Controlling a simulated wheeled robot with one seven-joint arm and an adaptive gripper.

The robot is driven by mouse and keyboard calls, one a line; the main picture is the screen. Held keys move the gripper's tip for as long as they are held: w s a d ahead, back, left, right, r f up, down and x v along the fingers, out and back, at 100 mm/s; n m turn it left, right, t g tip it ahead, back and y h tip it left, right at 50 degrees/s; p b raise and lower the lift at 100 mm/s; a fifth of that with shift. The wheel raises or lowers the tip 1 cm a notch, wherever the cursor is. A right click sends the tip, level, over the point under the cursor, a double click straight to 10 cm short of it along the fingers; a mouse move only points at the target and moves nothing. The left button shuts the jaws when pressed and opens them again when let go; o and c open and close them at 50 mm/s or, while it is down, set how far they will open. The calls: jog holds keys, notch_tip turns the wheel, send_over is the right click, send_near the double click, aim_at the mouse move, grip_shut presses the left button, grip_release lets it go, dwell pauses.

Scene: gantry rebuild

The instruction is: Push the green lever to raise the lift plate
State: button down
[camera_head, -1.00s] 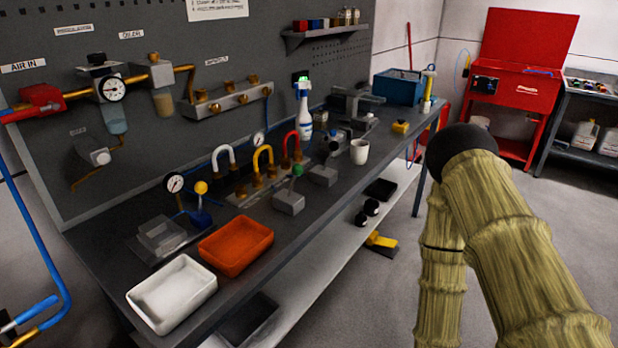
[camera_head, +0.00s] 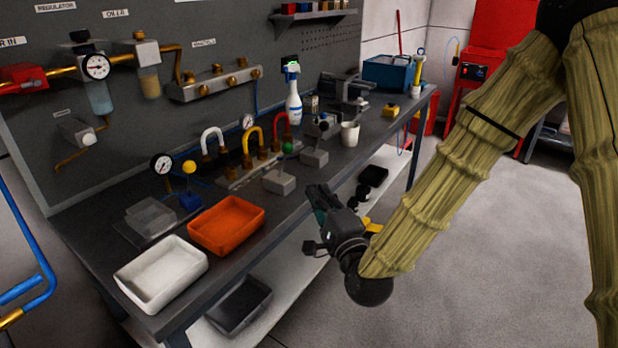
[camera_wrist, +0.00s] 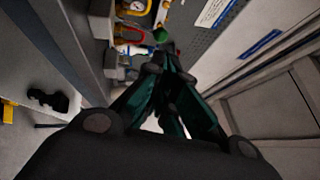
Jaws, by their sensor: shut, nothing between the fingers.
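The green lever (camera_head: 288,148) has a round green knob above a grey block base (camera_head: 279,182) near the bench's front edge. Its green knob also shows in the wrist view (camera_wrist: 160,36), just beyond my fingertips. My gripper (camera_head: 315,192) is shut and empty, in front of the bench and to the lower right of the lever, apart from it. In the wrist view my dark green fingers (camera_wrist: 166,58) come together at the tips. A low grey stacked block (camera_head: 150,217) at the bench's left may be the lift plate; I cannot tell.
A black-knobbed lever (camera_head: 322,125) stands right of the green one, and a yellow-knobbed lever (camera_head: 189,167) to its left. An orange tray (camera_head: 229,249) and a white tray (camera_head: 162,305) lie at the front left. A white cup (camera_head: 350,134) stands farther right.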

jog(key=p+x, duration=0.3)
jog(key=x, duration=1)
jog(key=shift+w, duration=0.2)
jog(key=shift+r, duration=0.1)
